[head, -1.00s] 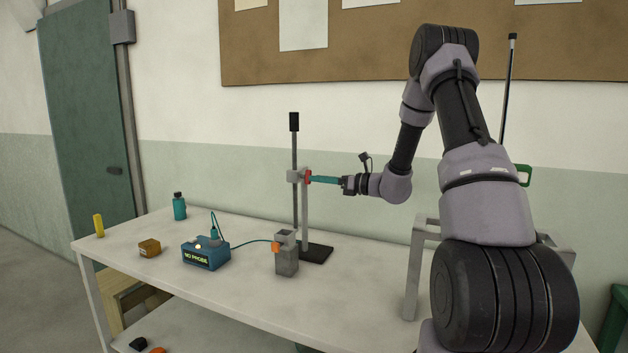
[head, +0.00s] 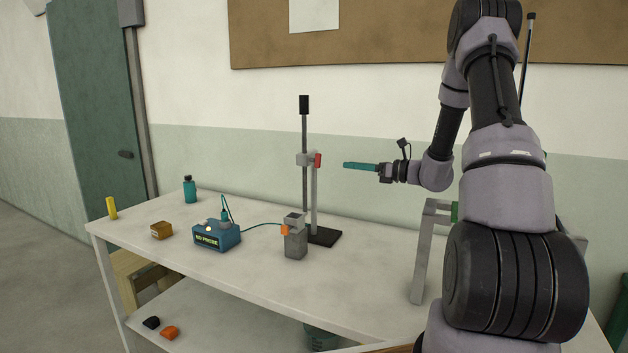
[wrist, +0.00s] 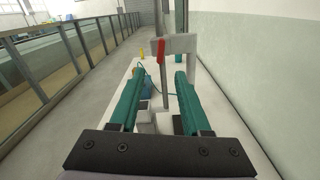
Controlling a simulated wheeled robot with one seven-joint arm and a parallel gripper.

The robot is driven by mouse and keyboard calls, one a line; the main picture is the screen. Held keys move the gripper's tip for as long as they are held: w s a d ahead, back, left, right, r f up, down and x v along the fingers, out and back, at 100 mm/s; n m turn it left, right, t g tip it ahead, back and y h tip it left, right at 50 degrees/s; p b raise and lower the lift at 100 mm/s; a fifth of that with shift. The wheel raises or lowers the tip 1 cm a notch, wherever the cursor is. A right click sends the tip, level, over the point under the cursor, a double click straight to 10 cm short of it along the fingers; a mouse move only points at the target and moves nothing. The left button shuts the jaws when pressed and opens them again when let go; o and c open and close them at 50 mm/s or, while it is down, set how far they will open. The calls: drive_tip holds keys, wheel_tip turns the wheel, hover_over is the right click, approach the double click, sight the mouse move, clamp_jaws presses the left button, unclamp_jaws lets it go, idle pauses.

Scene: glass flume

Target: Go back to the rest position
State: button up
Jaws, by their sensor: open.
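My gripper (head: 346,166) is in the air above the bench, to the right of the stand, with a gap between its teal fingertips and the stand's clamp. In the wrist view its two teal fingers (wrist: 158,80) are apart with nothing held between them. The stand (head: 305,170) is upright on a black base, and its clamp carries a red piece (head: 318,160). In the wrist view the red piece (wrist: 161,50) shows ahead, in line with the space between the fingers.
On the white bench (head: 370,275) stand a grey block holder (head: 295,243) with an orange part, a blue meter box (head: 217,237), a brown box (head: 161,230), a teal bottle (head: 189,190) and a yellow cylinder (head: 111,208). A grey frame (head: 424,250) stands at right.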

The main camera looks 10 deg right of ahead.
drive_tip(key=s+a+r+n+g+h, duration=0.2)
drive_tip(key=s+a+r+n+g, duration=0.25)
drive_tip(key=s+n, duration=0.35)
drive_tip(key=s+a+r+n+g+h, duration=0.2)
drive_tip(key=s+a+r+n+g, duration=0.3)
drive_tip(key=s, duration=0.6)
drive_tip(key=s+d+r+n+t+h, duration=0.2)
drive_tip(key=s+n+t+h, duration=0.1)
drive_tip(key=s, duration=0.4)
drive_tip(key=s+d+r+n+t+h, duration=0.3)
drive_tip(key=s+n+h, duration=0.2)
drive_tip(key=s+n, duration=0.2)
drive_tip(key=shift+d+r+h, duration=0.15)
drive_tip(key=shift+d+h, duration=0.15)
